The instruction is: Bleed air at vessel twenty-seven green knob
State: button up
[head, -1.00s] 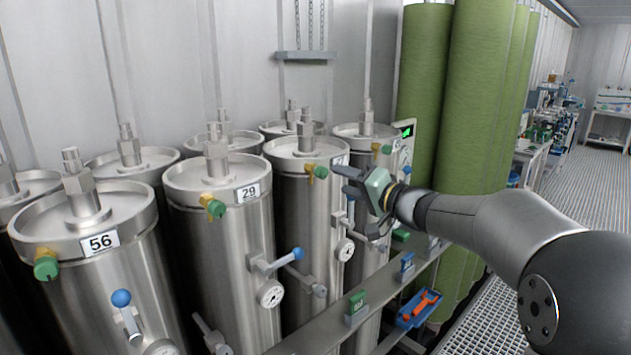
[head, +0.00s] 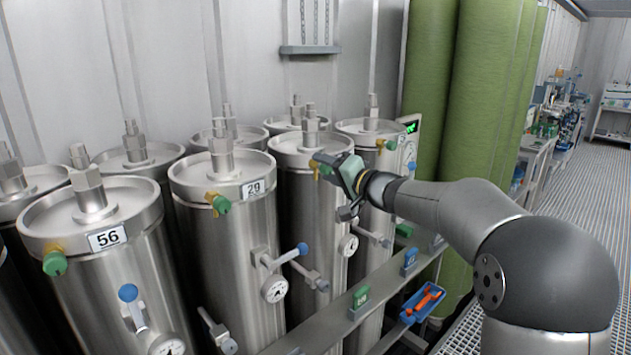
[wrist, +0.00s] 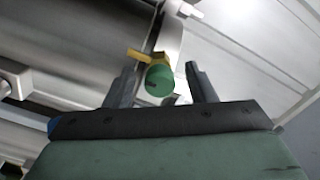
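The vessel under my gripper, a tall steel cylinder (head: 309,215), stands right of the one labelled 29. Its own number is hidden, so I cannot confirm it is twenty-seven. My gripper (head: 322,164) is at its upper side, hiding most of the green knob there. In the wrist view the green knob (wrist: 158,81) on its yellow fitting (wrist: 148,57) lies between the two dark fingers of my gripper (wrist: 158,72). The fingers are open, with a gap visible on each side of the knob. The knob is nearer the left finger.
Vessel 29 (head: 240,245) and vessel 56 (head: 115,285) stand to the left, each with its own green knob. Another vessel (head: 385,180) stands to the right. Blue-handled levers and gauges stick out below. A blue tray (head: 408,314) with an orange tool sits low by the rail.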

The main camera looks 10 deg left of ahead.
jog(key=c, duration=0.8)
jog(key=shift+c, duration=0.2)
jog(key=shift+f+b, duration=0.1)
jog(key=shift+b, duration=0.2)
